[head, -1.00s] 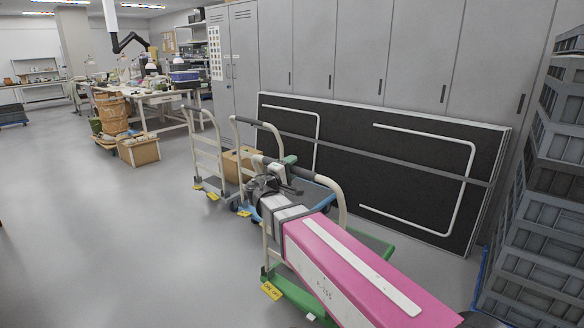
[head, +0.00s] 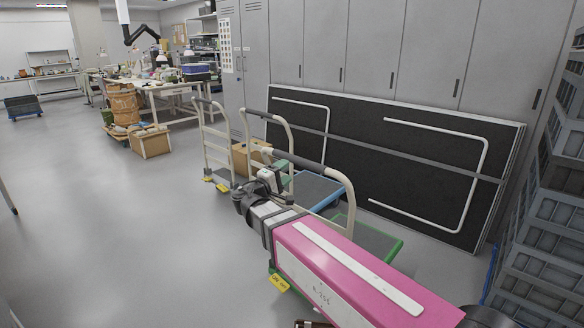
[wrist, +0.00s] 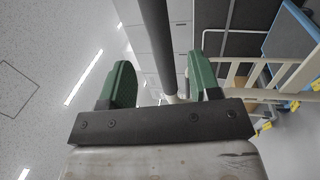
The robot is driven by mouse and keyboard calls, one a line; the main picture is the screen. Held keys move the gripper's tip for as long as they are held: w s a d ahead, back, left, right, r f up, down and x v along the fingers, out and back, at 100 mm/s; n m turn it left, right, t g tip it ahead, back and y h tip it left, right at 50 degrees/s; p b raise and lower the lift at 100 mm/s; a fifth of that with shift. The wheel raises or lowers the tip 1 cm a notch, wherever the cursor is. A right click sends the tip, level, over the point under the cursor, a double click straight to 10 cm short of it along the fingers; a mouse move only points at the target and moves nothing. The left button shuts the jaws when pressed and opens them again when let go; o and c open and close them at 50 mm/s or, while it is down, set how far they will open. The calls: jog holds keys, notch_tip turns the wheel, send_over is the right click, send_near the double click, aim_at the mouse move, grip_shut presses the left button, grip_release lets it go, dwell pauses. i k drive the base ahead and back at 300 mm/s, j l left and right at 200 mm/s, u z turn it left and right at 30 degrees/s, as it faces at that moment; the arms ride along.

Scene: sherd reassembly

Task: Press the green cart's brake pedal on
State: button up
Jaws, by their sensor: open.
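The green cart (head: 385,242) stands beside the black panel, its green-edged deck partly hidden behind my pink arm. Its pale handle frame with a dark grip (head: 298,160) rises behind my wrist. A yellow pedal plate (head: 280,283) with lettering shows low at the cart's near left end, just below my arm; I cannot tell its position. My gripper (head: 283,165) is high up by the handle, well above the pedal. In the wrist view, the two green fingers of my gripper (wrist: 158,65) are apart, with a dark bar showing between or beyond them; contact is unclear.
A blue cart (head: 318,190) stands just behind the green one, and another pale-framed cart (head: 216,150) is further left. The black panel (head: 400,165) leans on grey lockers. Stacked grey crates (head: 545,225) stand at right. The floor at left (head: 120,230) is clear.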

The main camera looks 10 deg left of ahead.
aim_at(279, 283)
jog(key=k+l, duration=0.15)
jog(key=l, duration=0.2)
jog(key=k+l, duration=0.2)
jog(key=l, duration=0.15)
jog(key=k+l, duration=0.15)
jog(key=l, duration=0.15)
